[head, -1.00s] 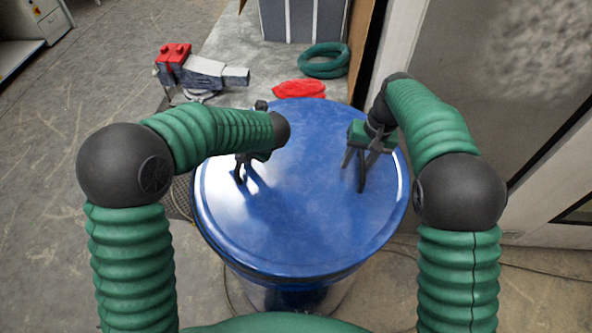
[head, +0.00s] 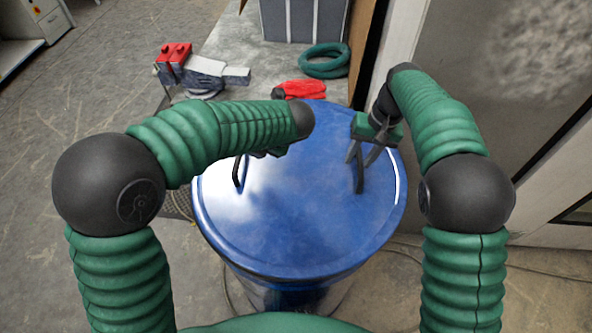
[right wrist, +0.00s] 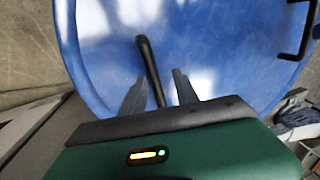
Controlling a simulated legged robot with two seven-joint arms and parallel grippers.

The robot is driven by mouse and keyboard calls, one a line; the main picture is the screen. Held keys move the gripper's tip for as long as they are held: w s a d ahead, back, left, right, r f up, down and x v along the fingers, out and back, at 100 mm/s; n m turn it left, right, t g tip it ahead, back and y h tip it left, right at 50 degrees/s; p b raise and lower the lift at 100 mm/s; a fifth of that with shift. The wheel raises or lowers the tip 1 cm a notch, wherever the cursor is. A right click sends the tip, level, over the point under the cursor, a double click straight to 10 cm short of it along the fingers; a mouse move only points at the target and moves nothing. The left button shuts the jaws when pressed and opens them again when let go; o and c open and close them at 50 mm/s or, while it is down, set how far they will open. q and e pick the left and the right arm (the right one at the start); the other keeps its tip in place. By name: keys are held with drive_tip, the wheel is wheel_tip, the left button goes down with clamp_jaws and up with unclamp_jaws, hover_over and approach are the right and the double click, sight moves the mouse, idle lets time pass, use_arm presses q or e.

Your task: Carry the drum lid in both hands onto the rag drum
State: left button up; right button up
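The blue drum lid (head: 295,215) lies on top of a blue drum (head: 290,297) in front of me. It has two black handles: the left handle (head: 238,173) stands clear, and the right handle (head: 360,178) is at my right gripper (head: 362,157). In the right wrist view, the right gripper (right wrist: 157,88) has its fingers apart with the right handle (right wrist: 149,65) between them. My left gripper (head: 272,151) is mostly hidden behind its own forearm, to the right of the left handle; its fingers cannot be made out.
A grey door or panel (head: 490,100) stands at the right. Open floor (head: 100,100) lies at the left.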

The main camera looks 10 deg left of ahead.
wheel_tip(320, 180, up, 10)
drive_tip(key=d, duration=0.1)
drive_tip(key=shift+d+f, duration=0.2)
drive_tip(key=shift+d, duration=0.1)
drive_tip(key=shift+s, duration=0.1)
